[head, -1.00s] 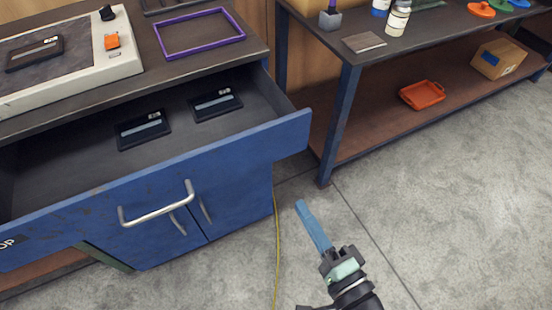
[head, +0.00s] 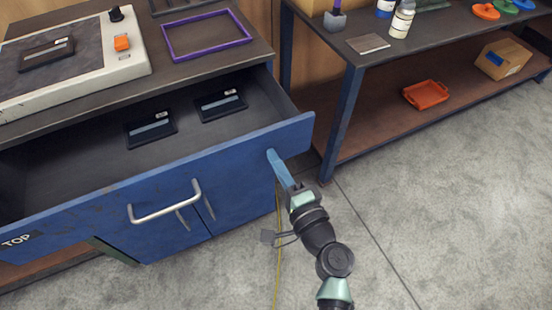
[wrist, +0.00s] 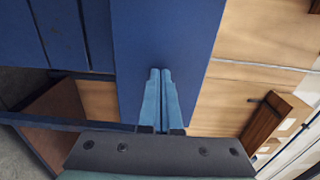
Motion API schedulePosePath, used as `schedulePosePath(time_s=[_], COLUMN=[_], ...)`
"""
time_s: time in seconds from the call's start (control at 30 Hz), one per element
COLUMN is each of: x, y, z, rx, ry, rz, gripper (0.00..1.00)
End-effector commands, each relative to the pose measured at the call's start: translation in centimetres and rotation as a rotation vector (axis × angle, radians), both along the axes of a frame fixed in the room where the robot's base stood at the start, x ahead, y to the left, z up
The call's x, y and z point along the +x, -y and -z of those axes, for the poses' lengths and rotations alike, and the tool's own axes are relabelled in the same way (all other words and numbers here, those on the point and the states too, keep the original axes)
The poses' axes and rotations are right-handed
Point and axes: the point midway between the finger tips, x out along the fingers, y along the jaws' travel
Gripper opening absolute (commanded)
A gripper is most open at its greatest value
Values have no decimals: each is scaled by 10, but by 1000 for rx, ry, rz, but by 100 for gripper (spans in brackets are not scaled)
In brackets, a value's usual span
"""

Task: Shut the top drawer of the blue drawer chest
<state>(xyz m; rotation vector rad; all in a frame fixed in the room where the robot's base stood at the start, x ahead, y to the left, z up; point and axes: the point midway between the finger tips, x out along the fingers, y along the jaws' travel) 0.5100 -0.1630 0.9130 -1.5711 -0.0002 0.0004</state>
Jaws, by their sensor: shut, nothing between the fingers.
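The top drawer (head: 245,152) of the blue drawer chest (head: 240,205) stands open, pulled well out, with a "TOP" label at its left front. Its silver bar handle (head: 165,204) is left of my gripper. Two black flat cases lie inside the drawer. My gripper (head: 271,153) has its blue fingers shut and empty, with the tips at the right part of the drawer front. In the wrist view the shut fingertips (wrist: 160,72) lie over the blue drawer front (wrist: 165,35); I cannot tell whether they touch it.
A purple frame (head: 206,35) lies on the chest top. Bare concrete floor (head: 450,220) is open at the lower right.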

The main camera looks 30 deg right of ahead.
Motion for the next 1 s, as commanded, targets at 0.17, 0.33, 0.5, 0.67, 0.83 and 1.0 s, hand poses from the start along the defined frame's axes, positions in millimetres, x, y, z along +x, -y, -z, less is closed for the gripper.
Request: schedulePosePath(time_s=[0.17,0.33,0.5,0.67,0.83,1.0], x=[0,8,34,71,113,147], y=[0,0,-1,-1,-1,-1], z=[0,0,1,2,2,3], rx=[0,0,-2,-2,-2,-1], ry=[0,2,4,6,6,4], rz=[0,-1,-3,-3,-3,-2], gripper=[0,0,0,0,0,0])
